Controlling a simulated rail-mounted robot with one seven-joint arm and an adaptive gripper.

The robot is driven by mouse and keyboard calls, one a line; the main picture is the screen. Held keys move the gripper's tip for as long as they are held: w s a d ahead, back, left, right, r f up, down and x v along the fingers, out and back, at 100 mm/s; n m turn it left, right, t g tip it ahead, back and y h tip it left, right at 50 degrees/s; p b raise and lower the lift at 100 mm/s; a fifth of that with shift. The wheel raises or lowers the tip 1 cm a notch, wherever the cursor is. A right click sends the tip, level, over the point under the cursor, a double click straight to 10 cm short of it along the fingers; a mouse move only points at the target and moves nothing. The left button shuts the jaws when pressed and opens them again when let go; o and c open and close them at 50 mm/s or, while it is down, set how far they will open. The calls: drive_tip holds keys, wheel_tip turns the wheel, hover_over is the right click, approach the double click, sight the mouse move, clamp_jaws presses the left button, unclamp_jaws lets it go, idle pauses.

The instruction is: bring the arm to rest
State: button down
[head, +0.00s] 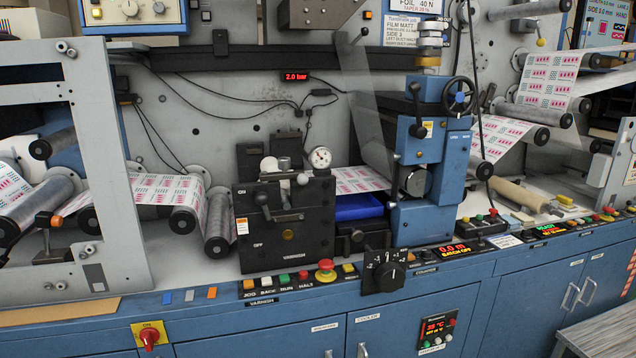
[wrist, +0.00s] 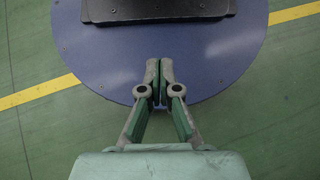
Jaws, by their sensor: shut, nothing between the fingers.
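My gripper (wrist: 159,84) shows in the wrist view with its two fingers together and nothing between them. It points over a round blue plate (wrist: 85,50) that has a black block on it. The fingertips overlap the plate's lower part in the picture; I cannot tell the gap between them. My arm and gripper do not show in the head view. There the web rewinder shows with a black varnish unit (head: 285,225) at the centre and a blue press unit (head: 432,180) to its right.
Green floor (wrist: 40,130) with a yellow line (wrist: 40,93) lies around the plate. In the head view, a blue cabinet front (head: 250,340) carries a row of buttons, a red stop button (head: 325,270) and a black dial (head: 384,272). Printed web (head: 160,190) runs over rollers.

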wheel_tip(320, 180, up, 9)
drive_tip(key=w+t+p, duration=0.3)
drive_tip(key=p, duration=0.9)
